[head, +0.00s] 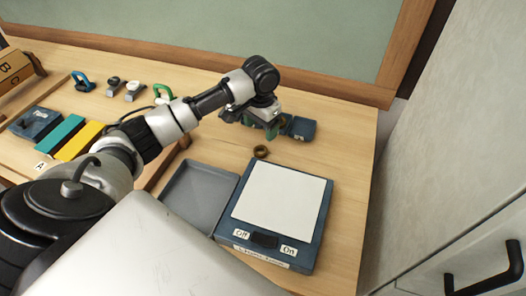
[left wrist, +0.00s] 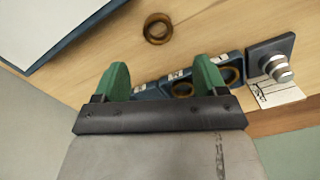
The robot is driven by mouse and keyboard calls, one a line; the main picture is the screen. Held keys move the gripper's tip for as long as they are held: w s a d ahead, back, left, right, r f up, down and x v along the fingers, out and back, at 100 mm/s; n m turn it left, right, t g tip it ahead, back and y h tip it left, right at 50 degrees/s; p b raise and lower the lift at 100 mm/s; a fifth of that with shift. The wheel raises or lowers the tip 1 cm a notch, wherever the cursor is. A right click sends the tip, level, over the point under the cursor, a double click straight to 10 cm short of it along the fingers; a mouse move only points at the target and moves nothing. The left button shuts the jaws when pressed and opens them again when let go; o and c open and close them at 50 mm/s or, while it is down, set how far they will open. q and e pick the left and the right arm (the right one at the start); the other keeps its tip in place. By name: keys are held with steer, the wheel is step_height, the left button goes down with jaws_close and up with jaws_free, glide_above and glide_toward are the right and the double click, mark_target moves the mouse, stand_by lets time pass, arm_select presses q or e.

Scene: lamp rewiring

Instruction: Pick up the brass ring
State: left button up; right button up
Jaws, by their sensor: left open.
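A brass ring (head: 261,152) lies flat on the wooden table, just behind the blue device with the white top. It also shows in the left wrist view (left wrist: 157,28), near the top edge. My left gripper (head: 262,126) is over the table behind the ring, with its green fingers apart. In the left wrist view the open fingers (left wrist: 163,74) have nothing held between them, and the ring lies beyond their tips. My right gripper is not in view.
The blue device (head: 279,205) with "Off" and "On" labels and a grey tray (head: 199,194) stand in front of the ring. A dark block with a metal knob (left wrist: 279,70) is beside the holder. Bare table lies right of the ring.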

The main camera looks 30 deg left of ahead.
mark_target(261, 153)
arm_select(q)
steer(key=f, duration=0.3)
steer(key=shift+s, duration=0.3)
steer(key=shift+d+f+p, duration=0.1)
steer(key=shift+f+p, duration=0.65)
steer(key=shift+f, duration=2.05)
steer(key=c, duration=1)
steer(key=shift+r, duration=0.1)
